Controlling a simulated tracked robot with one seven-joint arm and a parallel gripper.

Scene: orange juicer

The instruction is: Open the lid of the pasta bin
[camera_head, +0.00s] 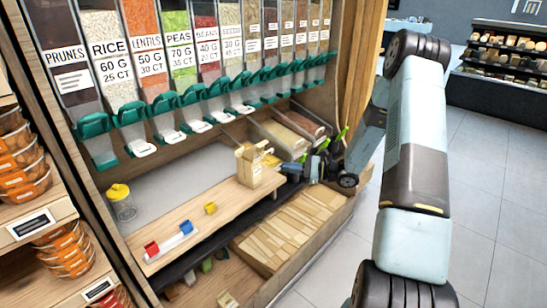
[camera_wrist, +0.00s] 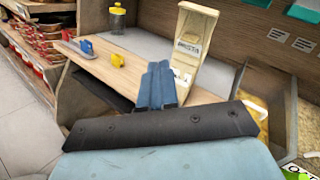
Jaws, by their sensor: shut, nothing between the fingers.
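A pale wooden box (camera_head: 247,170) stands at the right end of the wooden shelf. My gripper (camera_head: 287,168) is just right of the box, low over the shelf end. In the wrist view my gripper (camera_wrist: 159,66) has its blue-grey fingers together and empty, in front of the box's lower left side and apparently apart from it.
A yellow-lidded jar (camera_head: 121,203) and small red, blue and yellow items stand on the shelf (camera_head: 205,215). Dispensers with green handles (camera_head: 165,105) hang above. Open wooden bins (camera_head: 285,138) lie behind and right. Floor (camera_head: 492,190) is clear at right.

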